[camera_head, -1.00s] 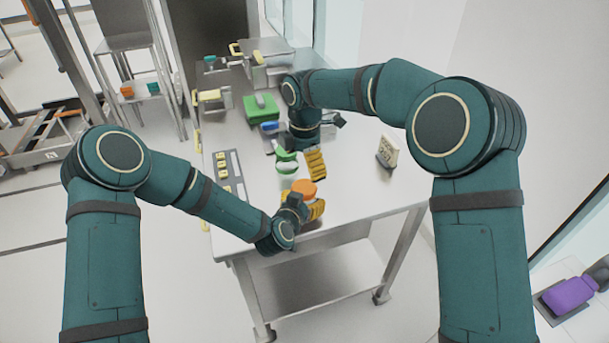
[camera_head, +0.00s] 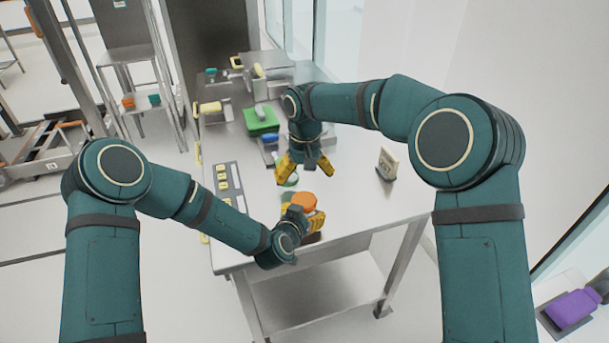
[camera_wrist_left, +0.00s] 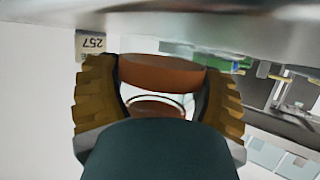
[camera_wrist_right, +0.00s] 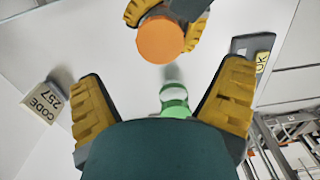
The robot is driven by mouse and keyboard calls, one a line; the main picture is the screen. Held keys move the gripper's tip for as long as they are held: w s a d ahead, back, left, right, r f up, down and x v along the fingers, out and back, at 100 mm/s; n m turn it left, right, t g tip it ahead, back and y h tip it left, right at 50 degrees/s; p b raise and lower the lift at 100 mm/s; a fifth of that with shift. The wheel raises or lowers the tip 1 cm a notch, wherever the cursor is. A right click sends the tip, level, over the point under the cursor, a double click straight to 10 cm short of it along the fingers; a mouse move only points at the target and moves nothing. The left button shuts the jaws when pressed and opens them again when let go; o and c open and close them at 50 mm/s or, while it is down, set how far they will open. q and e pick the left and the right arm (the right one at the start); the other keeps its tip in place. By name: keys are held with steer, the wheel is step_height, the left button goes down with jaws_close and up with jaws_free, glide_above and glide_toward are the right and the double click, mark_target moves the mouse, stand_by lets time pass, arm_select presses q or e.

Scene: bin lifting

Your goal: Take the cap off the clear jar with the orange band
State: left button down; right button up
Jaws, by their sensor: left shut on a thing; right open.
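The clear jar with the orange band has an orange cap (camera_head: 303,200) on top and stands near the table's front edge. My left gripper (camera_head: 306,222) is shut around the jar from the side. In the left wrist view, which is upside down, an orange band (camera_wrist_left: 160,72) lies between the fingers, with clear wall and more orange beyond it. I cannot tell whether the jar touches the table. My right gripper (camera_head: 305,170) is open and empty behind the jar, fingers pointing down. In the right wrist view the cap (camera_wrist_right: 160,40) is beyond the right fingertips.
A clear jar with green parts (camera_wrist_right: 174,100) stands under my right gripper, mostly hidden in the head view. A small sign (camera_head: 388,160) stands to the right. A grey panel with yellow labels (camera_head: 228,185) lies left. A green block (camera_head: 261,120) lies farther back. The table's right front is clear.

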mark_target(304, 199)
steer(key=m, duration=0.3)
steer(key=shift+f+m, duration=0.15)
steer(key=shift+m, duration=0.35)
steer(key=shift+f, duration=3.85)
steer(key=shift+s, duration=0.1)
steer(key=c, duration=1.3)
steer(key=shift+n, duration=1.6)
steer(key=o, duration=1.3)
